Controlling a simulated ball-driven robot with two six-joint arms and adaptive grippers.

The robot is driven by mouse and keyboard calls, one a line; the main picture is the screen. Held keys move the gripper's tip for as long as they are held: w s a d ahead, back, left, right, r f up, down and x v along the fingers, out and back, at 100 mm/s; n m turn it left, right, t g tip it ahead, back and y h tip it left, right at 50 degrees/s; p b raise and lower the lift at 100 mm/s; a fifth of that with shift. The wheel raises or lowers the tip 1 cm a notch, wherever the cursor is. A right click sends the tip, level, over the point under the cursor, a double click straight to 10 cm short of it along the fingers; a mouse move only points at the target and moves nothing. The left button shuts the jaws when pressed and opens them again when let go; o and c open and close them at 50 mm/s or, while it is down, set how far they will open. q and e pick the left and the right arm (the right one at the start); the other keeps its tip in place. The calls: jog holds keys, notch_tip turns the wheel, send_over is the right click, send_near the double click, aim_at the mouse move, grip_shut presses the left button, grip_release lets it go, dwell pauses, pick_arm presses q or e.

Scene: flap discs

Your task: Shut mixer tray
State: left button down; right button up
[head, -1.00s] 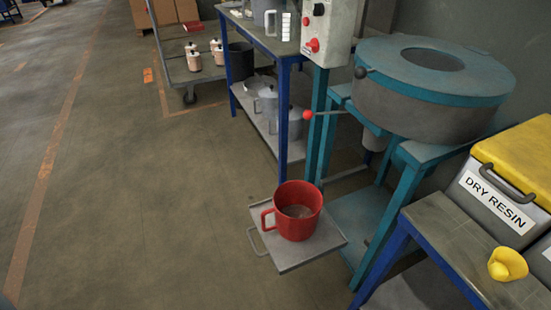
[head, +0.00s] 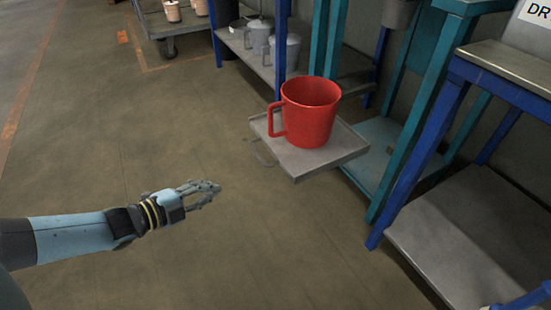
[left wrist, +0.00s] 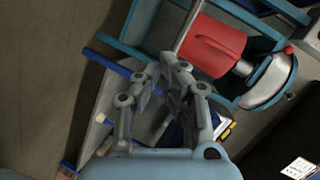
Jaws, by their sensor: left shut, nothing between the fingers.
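The mixer tray (head: 330,165) is a flat grey plate with a wire handle (head: 262,152) at its left edge. It sticks out from the teal mixer frame (head: 405,140). A red jug (head: 310,112) stands upright on the tray, its handle toward the left. My left gripper (head: 212,190) is shut and empty, in the air to the left of the tray and apart from it. In the left wrist view my left gripper (left wrist: 172,62) shows its fingers drawn together, with the red jug (left wrist: 213,46) beyond. My right gripper is not in view.
A blue-legged bench with a grey lower shelf (head: 470,235) stands at the right. Behind the tray, a blue rack (head: 245,48) holds lidded metal pots (head: 284,52). A cart (head: 175,25) is at the back left. The floor left of the tray is clear.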

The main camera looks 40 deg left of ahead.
pick_arm(q)
jog(key=w+d+m+t+h+b, duration=0.2)
jog(key=m+h+b, duration=0.3)
jog(key=m+b, duration=0.2)
jog(key=b, duration=0.5)
send_near(283, 166)
jog(key=x, duration=0.6)
jog(key=shift+d+r, duration=0.1)
jog(key=shift+w+d+r, duration=0.1)
jog(key=shift+w+d, duration=0.1)
jog(key=shift+w, duration=0.4)
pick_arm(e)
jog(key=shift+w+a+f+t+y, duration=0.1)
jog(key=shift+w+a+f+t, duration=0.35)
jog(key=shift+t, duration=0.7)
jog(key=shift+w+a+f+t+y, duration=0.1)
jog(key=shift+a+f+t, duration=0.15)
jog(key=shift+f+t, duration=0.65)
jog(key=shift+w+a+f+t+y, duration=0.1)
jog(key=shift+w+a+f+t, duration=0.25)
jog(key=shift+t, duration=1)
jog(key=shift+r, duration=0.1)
